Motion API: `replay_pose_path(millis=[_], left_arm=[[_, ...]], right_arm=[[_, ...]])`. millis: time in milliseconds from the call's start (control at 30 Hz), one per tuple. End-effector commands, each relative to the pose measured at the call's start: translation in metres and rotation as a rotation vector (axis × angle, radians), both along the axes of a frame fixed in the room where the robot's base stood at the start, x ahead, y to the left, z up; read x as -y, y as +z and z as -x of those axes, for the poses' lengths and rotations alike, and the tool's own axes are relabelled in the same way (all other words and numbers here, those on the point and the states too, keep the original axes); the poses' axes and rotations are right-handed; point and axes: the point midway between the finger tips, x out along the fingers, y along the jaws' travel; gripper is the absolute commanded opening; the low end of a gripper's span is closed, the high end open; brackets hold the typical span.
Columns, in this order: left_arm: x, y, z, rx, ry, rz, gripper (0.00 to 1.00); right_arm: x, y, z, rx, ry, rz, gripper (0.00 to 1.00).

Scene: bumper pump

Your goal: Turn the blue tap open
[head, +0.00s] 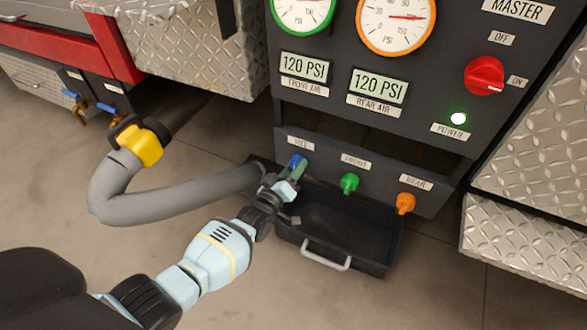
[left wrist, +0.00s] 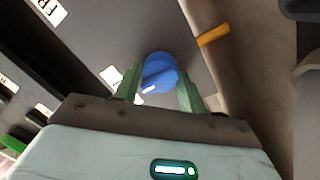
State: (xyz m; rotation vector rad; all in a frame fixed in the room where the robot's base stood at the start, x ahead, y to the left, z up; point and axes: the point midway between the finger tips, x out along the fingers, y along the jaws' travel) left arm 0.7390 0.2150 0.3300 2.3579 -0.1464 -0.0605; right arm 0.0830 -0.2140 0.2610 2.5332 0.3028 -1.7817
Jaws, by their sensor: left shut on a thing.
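The blue tap (head: 297,162) is a round knob at the left end of the row on the lower front of the dark panel, under a small white label. My left gripper (head: 289,180) is at the tap from the front, covering part of it. In the left wrist view the blue tap (left wrist: 158,73) sits between the two green fingers of my left gripper (left wrist: 158,88), which are shut on it. A white mark shows on the knob's lower edge there. My right gripper is in neither view.
A green tap (head: 349,183) and an orange tap (head: 405,203) sit to the right on the same panel. A black bin (head: 383,258) with a light handle stands below. A thick grey hose (head: 180,207) curves at the left. The red master switch (head: 484,76) is at the upper right.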

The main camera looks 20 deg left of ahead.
Motion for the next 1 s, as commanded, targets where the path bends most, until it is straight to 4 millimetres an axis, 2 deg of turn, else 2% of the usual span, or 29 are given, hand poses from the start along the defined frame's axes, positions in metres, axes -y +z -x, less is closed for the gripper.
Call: replay_pose_path(millis=[367,1000], left_arm=[[-0.0006,0.0006,0.0001,0.006,0.001,-0.150,0.18],[0.0000,0.0013,0.0005,0.026,0.002,-0.742,0.18]], right_arm=[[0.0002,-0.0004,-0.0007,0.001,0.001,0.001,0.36],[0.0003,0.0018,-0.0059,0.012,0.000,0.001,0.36]])
